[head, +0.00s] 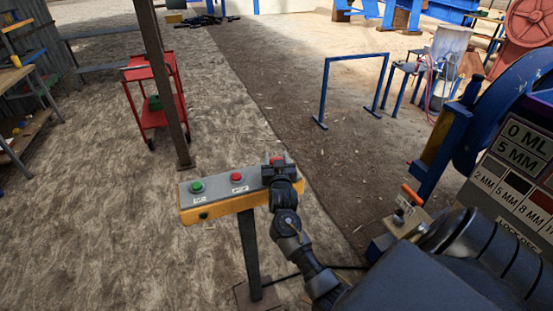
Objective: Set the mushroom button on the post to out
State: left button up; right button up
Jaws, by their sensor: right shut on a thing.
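A yellow control box (220,208) with a grey top sits on a dark post (250,255) in the middle of the head view. On its top are a green button (197,187) at the left and a red button (237,178) in the middle. A red mushroom button (277,160) shows at the right end of the box, mostly hidden by my right gripper (278,166). My right gripper is shut on this mushroom button, with my arm reaching up from the lower right. Whether the button sits in or out cannot be seen. My left gripper is not in view.
A rusty upright column (165,80) and a red tool cart (148,95) stand behind the box to the left. A blue frame rail (355,60) stands at the back right. Large machinery with a label panel (510,165) and an orange-handled lever (412,194) is close on the right. The ground left of the box is clear.

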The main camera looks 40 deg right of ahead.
jog(key=o, duration=1.4)
jog(key=shift+r, duration=0.25)
jog(key=shift+s+a+f, duration=0.15)
jog(key=shift+s+a, duration=0.1)
jog(key=shift+s, duration=0.1)
jog(key=shift+b+v, duration=1.45)
jog(key=shift+v, duration=3.55)
